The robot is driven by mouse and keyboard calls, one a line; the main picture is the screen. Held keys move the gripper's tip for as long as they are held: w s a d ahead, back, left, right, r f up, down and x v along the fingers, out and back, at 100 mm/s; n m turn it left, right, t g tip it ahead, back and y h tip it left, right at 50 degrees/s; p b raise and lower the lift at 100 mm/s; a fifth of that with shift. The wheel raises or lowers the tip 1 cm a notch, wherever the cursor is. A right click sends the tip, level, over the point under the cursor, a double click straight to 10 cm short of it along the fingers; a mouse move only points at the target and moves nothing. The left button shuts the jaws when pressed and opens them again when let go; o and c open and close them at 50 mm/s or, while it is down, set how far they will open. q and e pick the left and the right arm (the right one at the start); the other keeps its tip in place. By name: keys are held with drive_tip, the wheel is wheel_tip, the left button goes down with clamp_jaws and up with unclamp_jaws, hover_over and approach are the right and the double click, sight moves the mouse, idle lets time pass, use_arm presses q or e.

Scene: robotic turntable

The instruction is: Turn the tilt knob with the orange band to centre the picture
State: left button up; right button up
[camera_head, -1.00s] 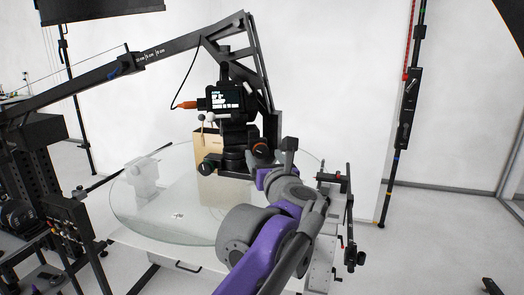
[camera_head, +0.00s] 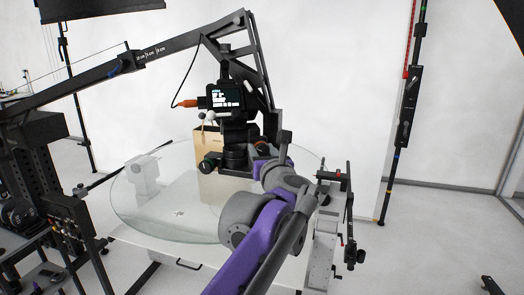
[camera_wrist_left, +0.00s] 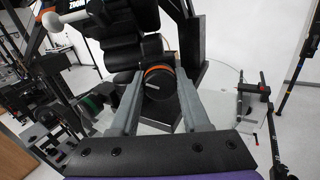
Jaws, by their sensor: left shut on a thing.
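The tilt knob (camera_wrist_left: 158,84) is dark and round, with an orange band around it and a pale line on its face. It sits on the side of the black camera head in the left wrist view. My left gripper (camera_wrist_left: 161,80) has one grey finger on each side of the knob and is shut on it. In the head view the left gripper (camera_head: 260,149) is at the camera head's right side, mostly hiding the knob. The camera's small screen (camera_head: 223,96) is lit, but its picture is too small to read. My right gripper is not in view.
The camera (camera_head: 238,130) hangs from a black jib arm (camera_head: 185,45) above a round glass turntable (camera_head: 150,215). A beige box (camera_head: 207,165) stands behind the camera. A black stand (camera_head: 349,215) is to the right of my arm.

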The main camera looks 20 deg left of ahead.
use_arm(q)
drive_tip(key=shift+m, duration=0.3)
clamp_jaws()
drive_tip(key=shift+r+m+p, duration=0.1)
drive_tip(key=shift+m+p, duration=0.3)
drive_tip(key=shift+m, duration=0.6)
drive_tip(key=m, duration=0.2)
drive_tip(key=shift+m, duration=0.3)
drive_tip(key=m, duration=0.3)
drive_tip(key=shift+m+p, duration=0.3)
drive_tip(key=shift+p, duration=0.05)
drive_tip(key=shift+m, duration=1.4)
drive_tip(key=o, duration=1.2)
unclamp_jaws()
